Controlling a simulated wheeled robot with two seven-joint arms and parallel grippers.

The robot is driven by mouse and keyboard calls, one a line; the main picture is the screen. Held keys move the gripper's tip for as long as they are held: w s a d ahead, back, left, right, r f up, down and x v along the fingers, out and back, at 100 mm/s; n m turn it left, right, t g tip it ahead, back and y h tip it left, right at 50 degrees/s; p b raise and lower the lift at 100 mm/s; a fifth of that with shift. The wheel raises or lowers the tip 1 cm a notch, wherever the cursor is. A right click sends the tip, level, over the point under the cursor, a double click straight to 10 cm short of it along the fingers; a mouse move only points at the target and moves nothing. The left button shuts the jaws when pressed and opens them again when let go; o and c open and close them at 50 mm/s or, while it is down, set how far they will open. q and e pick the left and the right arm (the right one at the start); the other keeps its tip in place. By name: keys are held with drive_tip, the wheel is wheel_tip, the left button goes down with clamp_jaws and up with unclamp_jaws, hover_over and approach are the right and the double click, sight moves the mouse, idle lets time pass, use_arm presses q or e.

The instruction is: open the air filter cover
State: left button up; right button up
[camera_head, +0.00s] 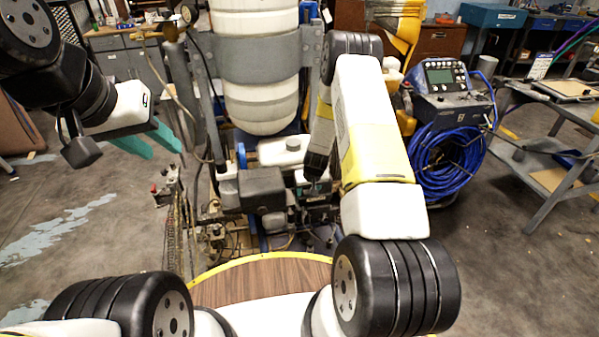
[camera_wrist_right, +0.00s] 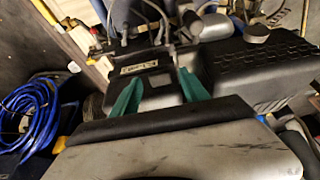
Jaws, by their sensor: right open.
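The line striper's engine stands in the middle of the head view, with a dark box-shaped housing (camera_head: 262,188) at its front left. In the right wrist view a black box-like cover with a small label (camera_wrist_right: 145,72) lies just beyond the fingertips; I take it for the air filter cover, but its latch or edge is not clear. My right gripper (camera_wrist_right: 158,80) is open, its two green fingers apart and pointing at this cover; contact cannot be told. In the head view the right gripper is small and partly hidden by its arm. My left gripper (camera_head: 160,148) is open and empty, away to the left.
A white tank (camera_head: 257,70) rises behind the engine. A welder-like unit (camera_head: 444,105) with coiled blue hose (camera_head: 450,155) stands at the right, beside a grey metal table (camera_head: 560,120). A round wooden surface with yellow rim (camera_head: 262,280) is in front.

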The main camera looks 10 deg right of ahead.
clamp_jaws()
idle(1.4)
